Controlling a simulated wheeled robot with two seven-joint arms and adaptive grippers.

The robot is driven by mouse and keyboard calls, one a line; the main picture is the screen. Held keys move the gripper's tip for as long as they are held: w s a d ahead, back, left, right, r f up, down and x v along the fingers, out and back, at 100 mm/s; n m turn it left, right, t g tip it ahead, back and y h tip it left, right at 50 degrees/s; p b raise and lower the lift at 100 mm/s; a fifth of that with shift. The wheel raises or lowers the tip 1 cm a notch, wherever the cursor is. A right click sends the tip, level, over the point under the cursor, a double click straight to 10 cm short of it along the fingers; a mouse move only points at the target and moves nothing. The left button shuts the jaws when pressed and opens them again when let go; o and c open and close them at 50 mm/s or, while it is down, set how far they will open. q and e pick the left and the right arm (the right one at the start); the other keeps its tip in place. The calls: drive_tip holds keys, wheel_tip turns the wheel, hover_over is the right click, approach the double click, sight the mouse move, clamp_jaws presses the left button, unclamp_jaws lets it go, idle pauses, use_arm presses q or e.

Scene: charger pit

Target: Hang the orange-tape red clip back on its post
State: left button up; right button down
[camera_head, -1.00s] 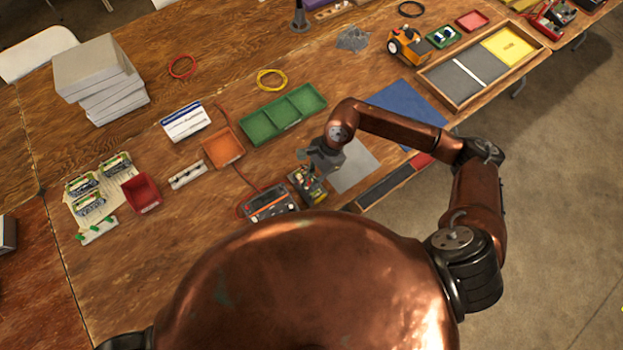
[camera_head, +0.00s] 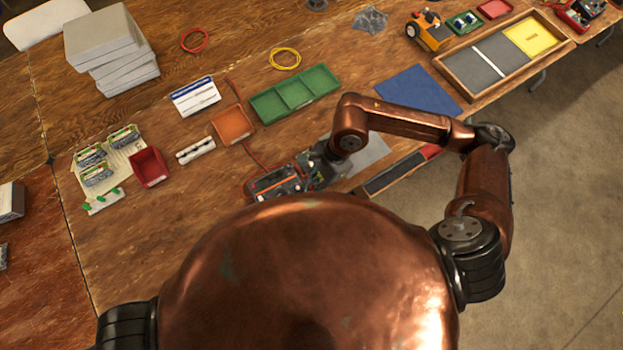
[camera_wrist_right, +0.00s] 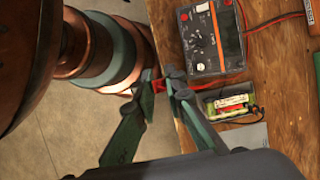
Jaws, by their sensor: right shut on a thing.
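My right gripper (camera_wrist_right: 160,84) is shut on a small red clip (camera_wrist_right: 159,86) at its fingertips, in the right wrist view, off the table's edge in that picture. The clip is mostly hidden by the fingers and I cannot make out orange tape. A red lead runs from near it along the black-and-orange multimeter (camera_wrist_right: 210,38). In the head view the right gripper (camera_head: 322,170) is just right of the multimeter (camera_head: 275,185), and the clip is hidden. A white strip with small posts (camera_head: 196,151) lies left of the orange tray; I cannot tell whether it holds the clip's post. My left gripper is out of view.
A battery pack with a red cell (camera_wrist_right: 231,103) lies beside the multimeter. An orange tray (camera_head: 233,124), a green divided tray (camera_head: 295,94) and a red bin (camera_head: 149,167) stand on the table. Bare wood lies below the white strip.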

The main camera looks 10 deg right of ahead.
drive_tip(key=shift+f+b, duration=0.1)
drive_tip(key=shift+b, duration=0.2)
drive_tip(key=w+a+b, duration=0.4)
drive_tip(key=w+a, duration=0.1)
drive_tip(key=a, duration=0.4)
drive_tip(key=w+a+b, duration=0.4)
drive_tip(key=w+a, duration=0.2)
drive_tip(key=a, duration=0.3)
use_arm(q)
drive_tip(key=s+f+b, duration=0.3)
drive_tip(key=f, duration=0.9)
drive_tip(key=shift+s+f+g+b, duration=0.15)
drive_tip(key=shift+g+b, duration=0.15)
use_arm(e)
hover_over(252, 183)
drive_tip(key=shift+d+f, duration=0.1)
drive_tip(key=shift+f, duration=2.25)
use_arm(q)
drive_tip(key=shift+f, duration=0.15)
use_arm(e)
drive_tip(key=shift+f, duration=0.15)
